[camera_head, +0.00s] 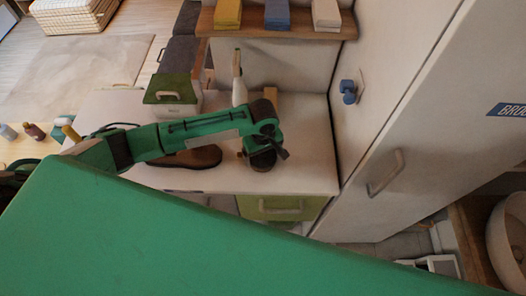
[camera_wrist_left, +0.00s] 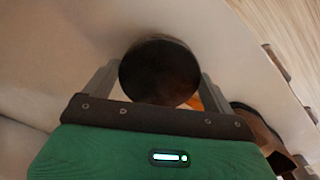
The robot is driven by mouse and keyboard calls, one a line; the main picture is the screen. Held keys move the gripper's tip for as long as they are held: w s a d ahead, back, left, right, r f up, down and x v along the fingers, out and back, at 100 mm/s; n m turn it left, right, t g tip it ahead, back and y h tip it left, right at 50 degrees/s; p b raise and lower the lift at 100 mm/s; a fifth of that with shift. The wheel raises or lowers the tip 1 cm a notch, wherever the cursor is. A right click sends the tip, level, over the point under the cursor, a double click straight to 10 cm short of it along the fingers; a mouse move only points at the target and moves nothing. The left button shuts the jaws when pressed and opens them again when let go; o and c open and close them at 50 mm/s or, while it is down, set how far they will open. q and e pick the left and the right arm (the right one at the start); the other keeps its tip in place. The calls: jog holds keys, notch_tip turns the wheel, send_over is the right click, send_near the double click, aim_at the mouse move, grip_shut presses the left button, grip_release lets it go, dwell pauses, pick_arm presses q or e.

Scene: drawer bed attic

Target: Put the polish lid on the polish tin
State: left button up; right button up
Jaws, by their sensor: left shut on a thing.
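My left gripper (camera_head: 264,150) hangs over the white bench top, to the right of a brown shoe. In the left wrist view the left gripper (camera_wrist_left: 160,85) has a finger on each side of a dark round disc, the polish lid (camera_wrist_left: 158,72), and is shut on it. In the head view a dark round shape shows under the gripper, but I cannot tell lid from tin there. I cannot make out the polish tin for sure in either view; a small orange patch shows beside the lid in the wrist view. My right gripper is not in view.
The brown shoe (camera_head: 192,157) lies on the bench top (camera_head: 305,170); it also shows in the wrist view (camera_wrist_left: 262,128). A white bottle (camera_head: 238,82) and a tan block (camera_head: 270,97) stand behind the gripper. A wall shelf (camera_head: 285,32) and a white cabinet door border the bench.

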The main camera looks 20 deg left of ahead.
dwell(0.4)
pick_arm(q)
jog(key=o, duration=0.7)
jog(key=shift+o, duration=0.2)
notch_tip(320, 180, up, 14)
jog(key=b, duration=0.2)
jog(key=shift+b, duration=0.35)
jog(key=shift+f, duration=0.15)
